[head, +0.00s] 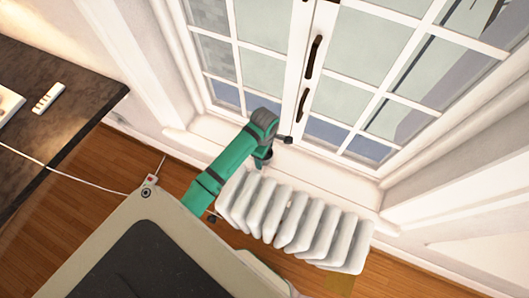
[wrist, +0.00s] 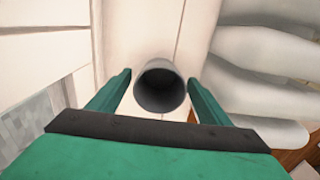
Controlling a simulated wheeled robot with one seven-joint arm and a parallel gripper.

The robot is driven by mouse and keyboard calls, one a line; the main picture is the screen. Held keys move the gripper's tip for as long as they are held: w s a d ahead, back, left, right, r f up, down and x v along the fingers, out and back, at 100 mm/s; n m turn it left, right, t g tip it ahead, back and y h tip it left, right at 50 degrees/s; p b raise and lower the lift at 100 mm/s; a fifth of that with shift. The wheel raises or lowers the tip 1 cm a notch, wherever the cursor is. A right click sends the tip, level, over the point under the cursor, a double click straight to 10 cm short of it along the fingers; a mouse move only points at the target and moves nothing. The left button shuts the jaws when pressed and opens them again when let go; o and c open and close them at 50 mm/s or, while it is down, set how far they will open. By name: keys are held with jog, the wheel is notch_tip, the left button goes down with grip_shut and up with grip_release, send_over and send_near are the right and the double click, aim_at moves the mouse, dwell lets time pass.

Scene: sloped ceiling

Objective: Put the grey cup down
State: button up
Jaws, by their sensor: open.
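The grey cup (wrist: 160,103) shows in the wrist view with its round dark mouth facing the camera. It is between the two fingers of my gripper (wrist: 160,78), with a narrow gap on each side. My gripper is open. The cup appears to be on the pale window sill (wrist: 150,45), but its base is hidden, so I cannot tell for sure whether it touches. In the head view my green arm reaches to the sill, and the gripper end (head: 263,157) is beside the radiator; the cup is not clear there.
A white ribbed radiator (head: 293,218) stands right beside the gripper, in front of the sill. Tall white window doors (head: 310,65) with dark handles rise behind. A dark table (head: 85,95) with a white power strip (head: 47,98) is at the left. The sill continues clear to the right.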

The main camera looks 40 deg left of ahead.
jog(key=c, duration=1.2)
jog(key=shift+r, duration=0.1)
